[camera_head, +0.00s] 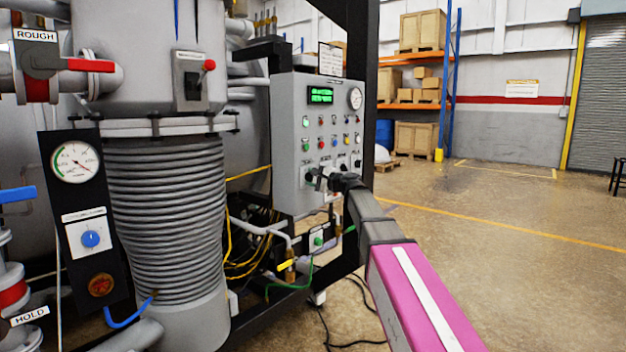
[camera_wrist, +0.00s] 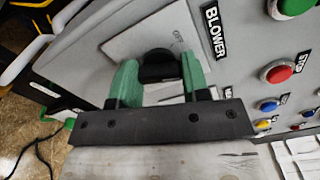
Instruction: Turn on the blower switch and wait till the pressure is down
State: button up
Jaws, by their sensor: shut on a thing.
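The blower switch is a black knob (camera_wrist: 159,68) on a pale plate beside the "BLOWER" label (camera_wrist: 213,32) in the wrist view. My gripper (camera_wrist: 160,72) has its two green fingers on either side of the knob, shut on it. The plate's marking is only partly readable, so the knob's setting is unclear. In the head view my gripper (camera_head: 320,180) reaches the lower left of the grey control panel (camera_head: 287,150). The panel has a lit green display (camera_head: 320,95) and a round gauge (camera_head: 355,98), both too small to read.
Coloured buttons (camera_wrist: 278,71) sit right of the knob. Left of the panel stand a ribbed column (camera_head: 165,200), a dial gauge (camera_head: 75,162) and a red-handled lever (camera_head: 90,65). Hoses and cables hang below the panel. The floor (camera_head: 480,240) to the right is clear.

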jog(key=shift+m, duration=1.1)
jog(key=o, duration=0.9)
jog(key=v, duration=1.1)
